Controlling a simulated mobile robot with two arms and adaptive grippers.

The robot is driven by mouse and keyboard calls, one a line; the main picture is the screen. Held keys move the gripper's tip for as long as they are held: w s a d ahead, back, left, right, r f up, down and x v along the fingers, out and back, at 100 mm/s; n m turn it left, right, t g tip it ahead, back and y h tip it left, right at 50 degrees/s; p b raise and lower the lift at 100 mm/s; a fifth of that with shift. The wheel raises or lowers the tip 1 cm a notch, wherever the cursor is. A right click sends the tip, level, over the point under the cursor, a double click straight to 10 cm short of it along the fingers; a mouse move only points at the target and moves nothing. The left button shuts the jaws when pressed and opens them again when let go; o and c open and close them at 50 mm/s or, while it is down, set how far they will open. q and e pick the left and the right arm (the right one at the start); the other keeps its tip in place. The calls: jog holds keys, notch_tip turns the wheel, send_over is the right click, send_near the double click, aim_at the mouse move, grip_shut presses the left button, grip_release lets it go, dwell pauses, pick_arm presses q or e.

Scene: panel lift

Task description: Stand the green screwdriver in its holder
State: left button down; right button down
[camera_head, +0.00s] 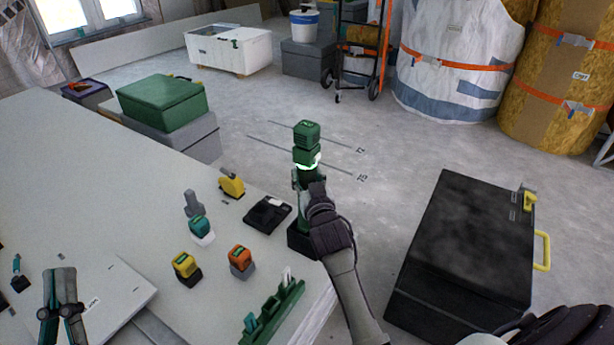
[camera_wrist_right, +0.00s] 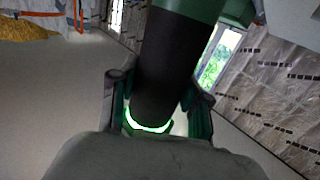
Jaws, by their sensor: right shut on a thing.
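The green screwdriver (camera_head: 307,156) is upright, with a green top, a dark body and a glowing green ring. My right gripper (camera_head: 309,184) is shut on it. In the right wrist view its dark shaft (camera_wrist_right: 168,65) runs up between the two fingers (camera_wrist_right: 160,108), with the glowing ring low between them. A black block-like holder (camera_head: 298,241) is directly below at the table's edge. The gripper hides part of the join, so I cannot tell whether the screwdriver is seated in it. My left gripper (camera_head: 61,272) is at the lower left over the table; its finger gap is unclear.
The white table (camera_head: 60,170) carries small teal (camera_head: 200,226), yellow (camera_head: 185,264) and orange (camera_head: 240,258) blocks, a black tray (camera_head: 267,214) and a green rack (camera_head: 274,312). A black case (camera_head: 465,250) stands to the right.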

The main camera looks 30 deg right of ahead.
pick_arm(q)
jog(key=shift+s+a+r+t+h+b, duration=0.15)
jog(key=shift+s+r+t+h+b, duration=0.4)
jog(key=shift+s+r+t, duration=0.75)
pick_arm(e)
jog(key=shift+f, duration=0.55)
pick_arm(q)
jog(key=shift+s, duration=0.1)
